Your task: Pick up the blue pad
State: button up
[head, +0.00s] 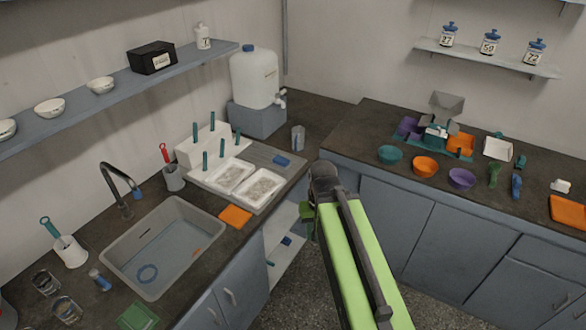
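A small blue pad (282,161) lies flat at the back right of the grey draining area, right of the white trays. Another small blue item (286,240) sits low in the open cabinet below the counter; it is too small to tell what it is. My green arm reaches up from the bottom, and its dark joint ends right of the blue pad.
The sink (163,245) and tap (120,190) are at left. An orange pad (235,216) lies at the counter's front edge. White trays (262,188), a pegged rack (190,152) and a clear beaker (298,138) stand near the blue pad. Bowls (425,166) line the right counter.

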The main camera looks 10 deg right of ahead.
aim_at(282, 162)
jog(key=u, duration=0.25)
jog(key=i, duration=0.9)
jog(key=u, duration=5.85)
jog(key=i, duration=0.15)
jog(key=z, duration=2.5)
jog(key=k, duration=1.65)
jog(key=z, duration=1)
jog(key=i, duration=0.95)
jog(key=u, duration=0.15)
